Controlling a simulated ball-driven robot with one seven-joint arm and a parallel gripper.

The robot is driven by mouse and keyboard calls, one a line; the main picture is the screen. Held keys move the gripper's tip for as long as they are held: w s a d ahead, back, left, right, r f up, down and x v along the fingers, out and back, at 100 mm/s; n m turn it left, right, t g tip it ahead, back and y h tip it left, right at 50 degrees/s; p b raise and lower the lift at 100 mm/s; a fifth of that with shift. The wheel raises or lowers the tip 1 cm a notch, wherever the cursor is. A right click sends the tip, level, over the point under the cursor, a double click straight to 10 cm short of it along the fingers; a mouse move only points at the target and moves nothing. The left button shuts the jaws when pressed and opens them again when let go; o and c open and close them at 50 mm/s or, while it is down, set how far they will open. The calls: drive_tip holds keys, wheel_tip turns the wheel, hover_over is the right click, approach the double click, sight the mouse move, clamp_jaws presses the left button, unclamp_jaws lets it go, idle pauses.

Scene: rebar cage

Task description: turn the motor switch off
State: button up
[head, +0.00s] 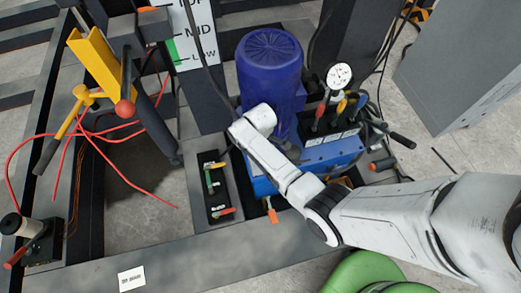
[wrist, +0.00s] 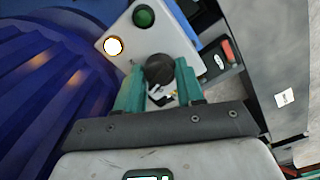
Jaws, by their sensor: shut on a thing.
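The motor switch is a black rotary knob (wrist: 159,69) on a light grey panel (wrist: 184,40) in the wrist view. My gripper (wrist: 160,82) has its teal fingers on both sides of the knob and is shut on it. A green round button (wrist: 144,17) and a lit pale lamp with an orange rim (wrist: 113,46) sit on the same panel. In the head view my white arm reaches in front of the blue motor (head: 271,75). There the switch panel and my fingertips are hidden behind my wrist. The knob's pointer direction cannot be told.
The pump unit (head: 330,152) with a gauge (head: 339,76) and several coloured levers stands right of the motor. A dark tray (head: 217,188) with small levers is below. Red hoses (head: 110,134) and a yellow lever bracket (head: 92,62) are at left.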

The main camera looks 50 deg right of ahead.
drive_tip(key=n+p, duration=0.1)
drive_tip(key=n, duration=0.4)
drive_tip(key=shift+n, duration=0.3)
idle(0.4)
drive_tip(key=o, duration=1)
drive_tip(key=shift+o, duration=0.2)
wheel_tip(320, 180, up, 11)
drive_tip(key=p, duration=0.1)
drive_tip(key=shift+p, duration=0.35)
drive_tip(key=shift+f, duration=0.15)
